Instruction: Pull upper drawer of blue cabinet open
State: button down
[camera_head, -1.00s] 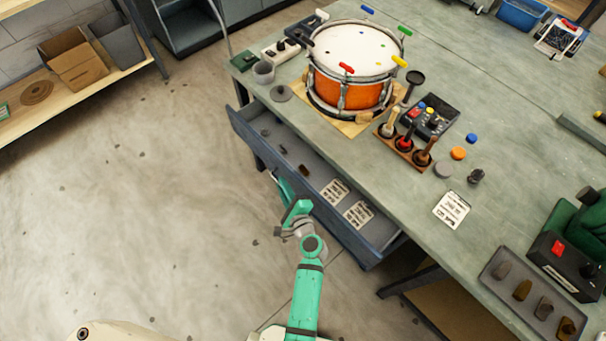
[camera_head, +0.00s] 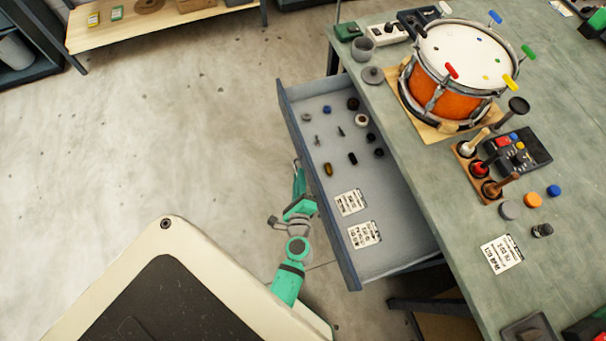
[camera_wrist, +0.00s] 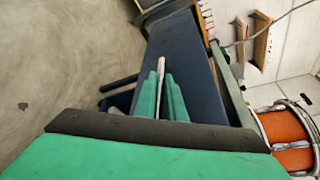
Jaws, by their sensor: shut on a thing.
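The upper drawer (camera_head: 352,272) of the blue cabinet slides out from under the bench top and stands wide open. Its dark blue front (camera_wrist: 190,65) fills the middle of the wrist view. A pale bar handle (camera_wrist: 160,68) runs along that front. My gripper (camera_head: 298,178) is at the outer side of the drawer front in the head view. In the wrist view my green gripper fingers (camera_wrist: 165,95) are shut on the handle. The drawer front hides part of the grip in the head view. The cabinet body is mostly hidden under the bench.
The drawer holds several small knobs and screws and two printed labels (camera_head: 350,202). On the bench top (camera_head: 425,170) are an orange drum (camera_head: 440,98), a wooden stand with mallets (camera_head: 478,180) and a control box (camera_head: 522,150). The floor (camera_head: 150,150) left of the drawer is clear.

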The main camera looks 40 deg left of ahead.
jog(key=shift+d+f, duration=0.1)
jog(key=c, duration=2.1)
grip_release()
jog(key=v, duration=1.1)
jog(key=shift+w, duration=0.1)
